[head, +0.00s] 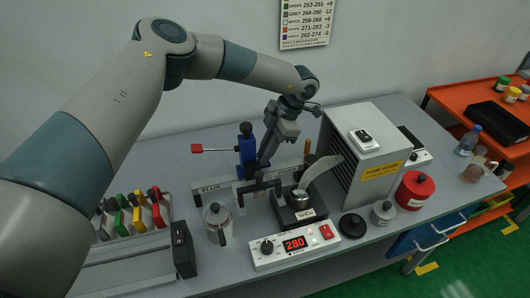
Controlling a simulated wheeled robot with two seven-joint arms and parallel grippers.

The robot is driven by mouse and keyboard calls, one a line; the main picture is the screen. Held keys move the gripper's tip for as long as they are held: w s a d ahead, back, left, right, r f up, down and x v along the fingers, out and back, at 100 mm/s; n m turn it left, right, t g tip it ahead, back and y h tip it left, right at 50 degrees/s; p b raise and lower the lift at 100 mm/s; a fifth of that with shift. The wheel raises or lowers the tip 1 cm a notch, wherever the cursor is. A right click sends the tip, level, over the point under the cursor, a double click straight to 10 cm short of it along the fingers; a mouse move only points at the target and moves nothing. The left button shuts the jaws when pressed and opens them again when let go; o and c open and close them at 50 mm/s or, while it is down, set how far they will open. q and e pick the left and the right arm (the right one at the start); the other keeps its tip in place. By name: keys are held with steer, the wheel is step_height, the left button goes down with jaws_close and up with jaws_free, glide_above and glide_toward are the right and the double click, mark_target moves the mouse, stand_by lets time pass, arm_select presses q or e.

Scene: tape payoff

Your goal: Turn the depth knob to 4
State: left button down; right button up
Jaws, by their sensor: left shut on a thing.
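A blue post (247,158) with a black knob (246,128) on top and a red-ended lever (197,148) stands behind the rail marked FLUX. My left gripper (265,160) reaches down just right of the blue post. Its dark fingers are shut on a small part there, which they mostly hide. I cannot tell for sure that this part is the depth knob, and no depth scale is readable. My right gripper is not in view.
A solder pot (299,198) stands right of the post, behind a control box (294,245) showing 280. A metal jug (217,223) stands front left. A grey fume unit (366,150) blocks the right.

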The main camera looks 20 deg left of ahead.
arm_select(q)
steer(key=shift+w+f+n+b, duration=0.15)
steer(key=shift+n+b, duration=0.35)
steer(key=shift+b, duration=0.05)
steer(key=shift+r+n+g, duration=0.25)
steer(key=shift+n+g, duration=0.05)
steer(key=c, duration=1.7)
jaws_free()
steer(key=shift+c, duration=0.2)
steer(key=shift+r, duration=0.1)
